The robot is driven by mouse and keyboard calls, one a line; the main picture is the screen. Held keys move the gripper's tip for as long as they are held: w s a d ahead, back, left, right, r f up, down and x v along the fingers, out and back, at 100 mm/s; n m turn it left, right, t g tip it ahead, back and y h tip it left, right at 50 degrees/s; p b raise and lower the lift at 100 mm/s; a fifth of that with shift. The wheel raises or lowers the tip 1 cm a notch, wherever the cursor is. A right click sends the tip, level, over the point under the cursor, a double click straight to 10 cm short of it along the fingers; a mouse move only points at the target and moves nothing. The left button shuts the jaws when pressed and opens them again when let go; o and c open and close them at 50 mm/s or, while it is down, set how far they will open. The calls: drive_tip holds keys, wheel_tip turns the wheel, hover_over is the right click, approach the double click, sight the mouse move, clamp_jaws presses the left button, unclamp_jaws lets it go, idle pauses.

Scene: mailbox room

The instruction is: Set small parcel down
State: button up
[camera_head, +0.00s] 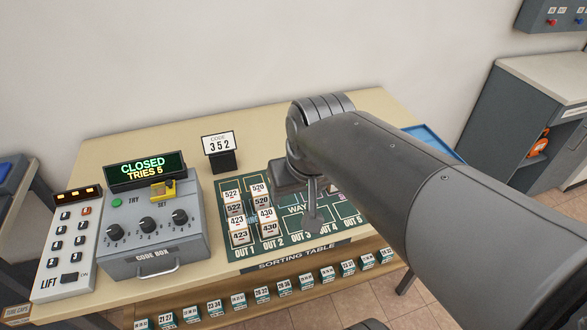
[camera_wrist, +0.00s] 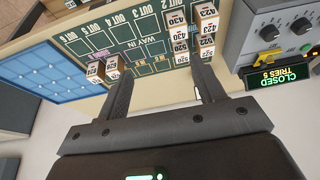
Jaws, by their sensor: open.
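Several small white-and-brown parcels (camera_head: 252,211) with printed numbers stand in OUT 1 and OUT 2 on the green sorting mat (camera_head: 278,247); they also show in the wrist view (camera_wrist: 190,38). Two more small parcels (camera_wrist: 106,68) stand at the mat's other end, just left of the left finger in the wrist view. My gripper (camera_wrist: 162,68) is open over the mat, with no parcel visible between its fingers. In the head view my gripper (camera_head: 308,195) is largely covered by my arm. I cannot tell which parcel the task means.
A code box (camera_head: 155,230) with dials stands left of the mat, its display (camera_head: 145,170) reading CLOSED, TRIES 5. A blue tray (camera_wrist: 45,75) lies beyond the mat's far end.

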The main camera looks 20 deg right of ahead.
drive_tip(key=shift+t, duration=0.7)
drive_tip(key=s, duration=0.2)
drive_tip(key=s+d+r, duration=0.1)
drive_tip(key=shift+s, duration=0.4)
